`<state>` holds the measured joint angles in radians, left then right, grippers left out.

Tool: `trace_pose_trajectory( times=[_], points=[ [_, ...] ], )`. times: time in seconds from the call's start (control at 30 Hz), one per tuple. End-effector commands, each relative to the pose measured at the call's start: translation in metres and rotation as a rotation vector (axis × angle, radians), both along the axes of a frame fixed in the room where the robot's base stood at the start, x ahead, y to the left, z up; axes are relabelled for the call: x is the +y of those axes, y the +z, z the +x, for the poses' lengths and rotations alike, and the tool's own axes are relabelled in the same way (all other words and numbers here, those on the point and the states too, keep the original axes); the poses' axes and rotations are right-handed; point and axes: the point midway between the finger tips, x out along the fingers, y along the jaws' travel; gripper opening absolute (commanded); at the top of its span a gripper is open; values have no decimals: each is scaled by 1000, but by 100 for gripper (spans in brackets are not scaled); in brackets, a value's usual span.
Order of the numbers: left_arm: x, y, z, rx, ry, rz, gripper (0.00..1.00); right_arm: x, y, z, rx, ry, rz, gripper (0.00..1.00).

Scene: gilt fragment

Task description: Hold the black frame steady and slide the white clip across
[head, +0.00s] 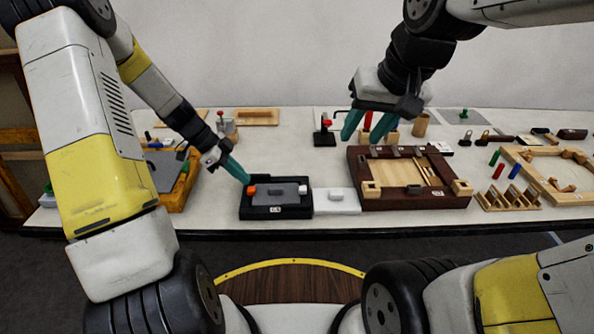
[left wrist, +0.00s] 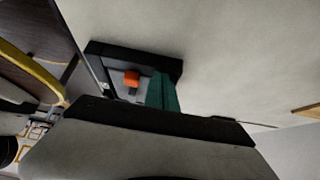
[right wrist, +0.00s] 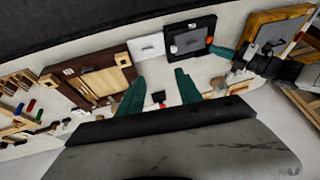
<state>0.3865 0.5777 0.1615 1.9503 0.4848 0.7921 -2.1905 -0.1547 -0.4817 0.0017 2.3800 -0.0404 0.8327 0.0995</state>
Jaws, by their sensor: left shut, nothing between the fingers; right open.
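The black frame (head: 256,213) lies on the table in front of me, with a grey plate (head: 290,190) inside and an orange piece (head: 252,190) at its left. A white block (head: 336,206) with a small raised white piece (head: 336,195) on top sits against its right side; I cannot tell for sure which is the clip. My left gripper (head: 241,177) is shut and empty, its tips by the frame's back left corner near the orange piece; whether it touches is unclear. My right gripper (head: 367,130) is open and empty, raised above the table behind the brown tray.
A brown wooden tray (head: 420,203) stands right of the white block. A yellow-edged wooden box (head: 180,198) is at left. A slotted wooden rack (head: 508,201) and a light wooden frame (head: 570,197) are at right. The table's front edge runs close before the black frame.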

Motion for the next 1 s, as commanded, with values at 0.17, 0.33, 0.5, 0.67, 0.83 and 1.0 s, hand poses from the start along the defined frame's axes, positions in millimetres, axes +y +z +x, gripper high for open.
trace_pose_trajectory(
  times=[0.17, 0.33, 0.5, 0.67, 0.83, 1.0],
  points=[
    [1, -3, -2, 6, 0, 2, 0, 21, -17, 39, 122, 2, -27, 42],
    [1, -3, -2, 6, 0, 2, 0, 44, -41, 74, 223, -5, -63, 42],
    [1, -3, -2, 7, -1, 2, 0, 69, -73, 103, 315, -14, -108, 42],
    [1, -4, -2, 7, -1, 2, 0, 89, -100, 121, 376, -22, -147, 42],
    [1, -4, -2, 7, -1, 2, 0, 100, -117, 130, 410, -28, -172, 42],
    [1, -4, -3, 7, -1, 2, 0, 103, -131, 132, 419, -31, -180, 42]
  ],
)
